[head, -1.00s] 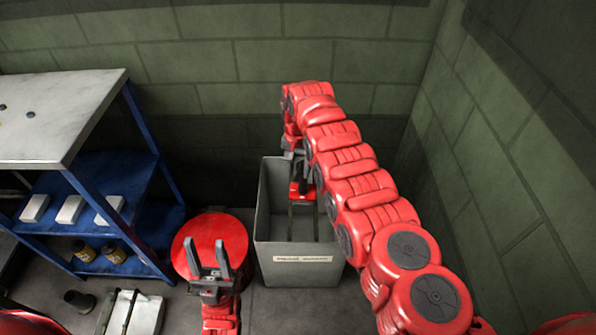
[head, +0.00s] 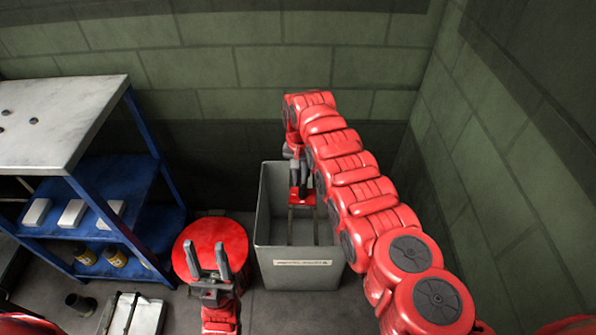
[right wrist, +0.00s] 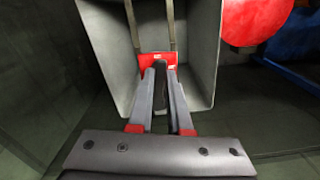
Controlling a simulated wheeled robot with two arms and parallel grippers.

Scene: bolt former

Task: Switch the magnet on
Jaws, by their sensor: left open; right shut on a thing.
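The magnet appears to be the red block (head: 302,198) with a dark upright handle, inside the top of the grey bin. In the right wrist view the red block (right wrist: 187,62) lies just beyond my fingertips. My right gripper (right wrist: 160,72) is shut on its dark handle (right wrist: 160,92). In the head view my right gripper (head: 298,176) reaches down into the bin and is partly hidden by its arm. I cannot make out a switch or its position. My left gripper (head: 208,254) is open and empty in front of a round red top.
The grey bin (head: 300,276) has a front label and holds two long dark bars (head: 291,229). The round red top (head: 225,233) stands left of it. A blue shelf rack (head: 140,245) with white blocks and jars stands at left. Walls close the back and right.

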